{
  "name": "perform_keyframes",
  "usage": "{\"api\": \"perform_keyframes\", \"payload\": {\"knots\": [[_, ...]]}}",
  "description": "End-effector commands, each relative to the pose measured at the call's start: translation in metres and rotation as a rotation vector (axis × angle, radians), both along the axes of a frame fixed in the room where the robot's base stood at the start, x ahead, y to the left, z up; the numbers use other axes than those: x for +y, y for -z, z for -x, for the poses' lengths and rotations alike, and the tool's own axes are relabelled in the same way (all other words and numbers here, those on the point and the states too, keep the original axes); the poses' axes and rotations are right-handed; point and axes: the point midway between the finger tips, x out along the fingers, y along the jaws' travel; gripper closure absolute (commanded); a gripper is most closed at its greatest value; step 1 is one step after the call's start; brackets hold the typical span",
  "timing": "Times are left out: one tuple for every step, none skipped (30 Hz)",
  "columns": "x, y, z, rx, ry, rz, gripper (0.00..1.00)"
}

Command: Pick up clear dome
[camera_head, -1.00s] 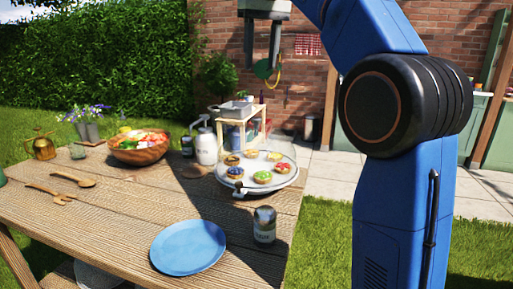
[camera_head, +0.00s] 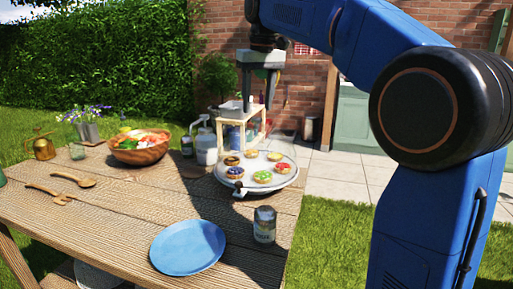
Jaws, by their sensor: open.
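The clear dome (camera_head: 284,152) is a see-through cover, hard to make out, over a round grey-white stand (camera_head: 279,185) at the table's right edge. Several small fruit tarts (camera_head: 262,177) in red, green, yellow and dark colours show through it on the stand. A small dark knob (camera_head: 238,189) is at the stand's front left. My gripper (camera_head: 257,110) points down with its two fingers apart and empty. In the picture it is above the dome's back part, apart from it; its exact depth I cannot tell.
The wooden table (camera_head: 120,225) carries a blue plate (camera_head: 188,248), a can (camera_head: 264,225), a salad bowl (camera_head: 140,148), wooden utensils (camera_head: 74,180) and a white jug (camera_head: 205,149). A small wooden shelf (camera_head: 241,130) stands behind the stand. Bare wood lies left of the plate.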

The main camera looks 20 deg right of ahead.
Motion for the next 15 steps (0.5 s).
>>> {"api": "perform_keyframes", "payload": {"knots": [[0.000,0.007,-0.001,0.002,0.000,0.000,0.52],[0.000,0.012,-0.001,0.003,0.000,0.001,0.52],[0.000,0.017,-0.002,0.002,0.000,0.000,0.52],[0.000,0.022,-0.003,0.003,0.000,0.001,0.52],[0.000,0.026,-0.004,0.003,0.000,0.001,0.52],[0.000,0.030,-0.004,0.002,0.000,0.000,0.52],[0.000,0.033,-0.005,0.002,0.000,0.000,0.52],[0.000,0.036,-0.005,0.002,0.000,0.000,0.52],[0.001,0.038,-0.006,0.001,0.000,0.000,0.52],[0.001,0.040,-0.006,0.001,0.000,0.000,0.52],[0.001,0.041,-0.006,0.001,0.000,0.000,0.52],[0.001,0.042,-0.006,0.000,0.000,0.000,0.52],[0.001,0.042,-0.006,0.000,0.000,0.000,0.52],[0.001,0.042,-0.007,0.000,0.000,0.000,0.52],[0.001,0.042,-0.007,0.000,0.000,0.000,0.52]]}}
